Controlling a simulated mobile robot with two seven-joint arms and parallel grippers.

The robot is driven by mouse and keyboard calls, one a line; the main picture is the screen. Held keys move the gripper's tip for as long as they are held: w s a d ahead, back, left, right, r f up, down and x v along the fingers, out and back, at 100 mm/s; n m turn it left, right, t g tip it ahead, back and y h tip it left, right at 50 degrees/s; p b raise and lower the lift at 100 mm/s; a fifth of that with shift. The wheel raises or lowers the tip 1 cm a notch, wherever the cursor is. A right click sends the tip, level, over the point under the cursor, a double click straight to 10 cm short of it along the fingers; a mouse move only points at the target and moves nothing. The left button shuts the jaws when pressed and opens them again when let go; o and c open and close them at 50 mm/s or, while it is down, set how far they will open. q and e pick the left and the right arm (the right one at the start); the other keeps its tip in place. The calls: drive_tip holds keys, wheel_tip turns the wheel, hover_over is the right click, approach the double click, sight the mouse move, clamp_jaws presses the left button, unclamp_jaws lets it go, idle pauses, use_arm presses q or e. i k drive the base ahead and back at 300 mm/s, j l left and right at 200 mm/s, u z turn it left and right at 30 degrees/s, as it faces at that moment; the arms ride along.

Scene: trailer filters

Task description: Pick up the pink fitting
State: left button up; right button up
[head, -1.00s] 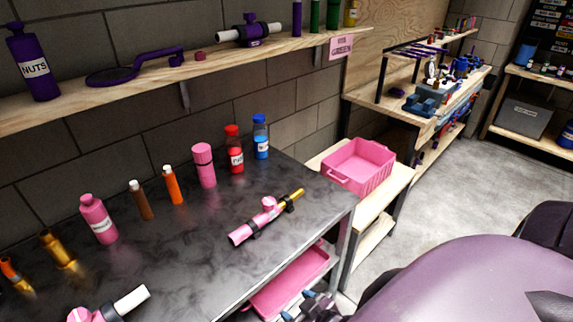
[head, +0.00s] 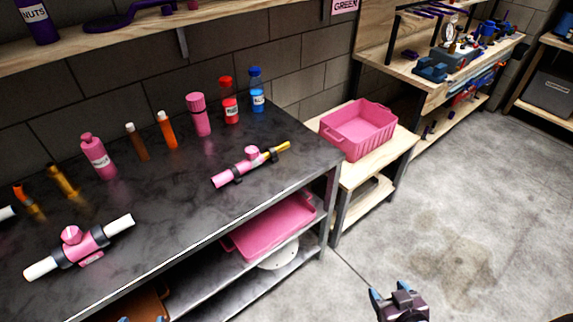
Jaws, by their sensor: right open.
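Two pink fittings lie on the dark bench top. One pink fitting (head: 236,171) has a round pink knob, black collars and a gold rod at its right end. The other pink fitting (head: 88,243), nearer the front left, has a pink knob and white pipe ends. I cannot tell which one the task names. My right gripper (head: 390,293) is open and empty at the bottom edge, over the floor right of the bench and apart from both fittings. Small blue tips at the bottom left edge may be my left gripper (head: 141,319); its jaws are cut off.
Several bottles and tubes line the back of the bench (head: 200,222), including a pink bottle (head: 97,157) and a pink cylinder (head: 199,116). A pink tray (head: 262,235) is on the shelf below. A pink bin (head: 357,130) stands on a wooden stand. Floor at right is clear.

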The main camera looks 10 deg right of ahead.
sight(234, 173)
drive_tip(key=u, duration=1.3)
drive_tip(key=l+u, duration=0.25)
drive_tip(key=l, duration=1.15)
drive_tip(key=k+l, duration=0.1)
drive_tip(key=l, duration=0.5)
